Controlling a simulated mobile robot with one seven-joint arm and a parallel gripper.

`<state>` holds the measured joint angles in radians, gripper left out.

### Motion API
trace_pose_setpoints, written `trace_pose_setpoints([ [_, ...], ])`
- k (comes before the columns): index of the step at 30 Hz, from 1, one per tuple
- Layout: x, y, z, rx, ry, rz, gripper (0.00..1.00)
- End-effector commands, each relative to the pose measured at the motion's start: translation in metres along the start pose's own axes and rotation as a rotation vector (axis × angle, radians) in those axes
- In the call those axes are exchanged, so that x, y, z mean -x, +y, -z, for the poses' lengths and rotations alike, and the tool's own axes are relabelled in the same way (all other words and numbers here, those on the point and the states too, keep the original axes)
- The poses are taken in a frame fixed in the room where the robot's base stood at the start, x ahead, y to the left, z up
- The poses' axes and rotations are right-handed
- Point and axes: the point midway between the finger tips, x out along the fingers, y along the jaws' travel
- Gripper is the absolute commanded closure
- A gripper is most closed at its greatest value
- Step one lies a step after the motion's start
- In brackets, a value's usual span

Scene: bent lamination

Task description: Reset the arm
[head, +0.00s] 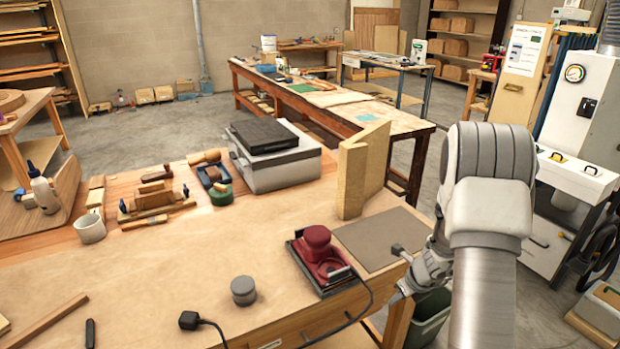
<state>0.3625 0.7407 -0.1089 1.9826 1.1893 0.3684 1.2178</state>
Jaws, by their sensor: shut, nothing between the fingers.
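My arm rises at the right front of the workbench (200,248), and its large grey links hide part of the room behind. My gripper (403,285) is low beside the bench's right edge, near the grey mat (384,238). It is shut and holds nothing. Its fingertips are small and partly hidden by my own links. I cannot tell how close they are to the bench edge.
A red sander (318,252) with a cord lies left of my gripper. A wooden angled block (353,178) stands behind the mat. A grey round weight (243,290), a grey case (275,170) and a white cup (90,228) are also on the bench. A green bin (430,315) stands below.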

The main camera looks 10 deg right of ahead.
Motion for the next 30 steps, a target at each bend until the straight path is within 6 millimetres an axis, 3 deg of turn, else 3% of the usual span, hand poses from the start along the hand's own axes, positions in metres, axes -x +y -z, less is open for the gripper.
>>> trace_pose_setpoints([
  [5,0.039,0.020,-0.033,0.214,-0.048,-0.012,1.00],
  [9,0.089,0.051,-0.061,0.511,-0.094,-0.024,1.00],
  [15,0.157,0.101,-0.082,0.943,-0.140,-0.021,1.00],
  [23,0.236,0.161,-0.077,1.498,-0.150,0.010,1.00],
  [30,0.295,0.205,-0.047,1.993,-0.098,0.060,1.00],
])
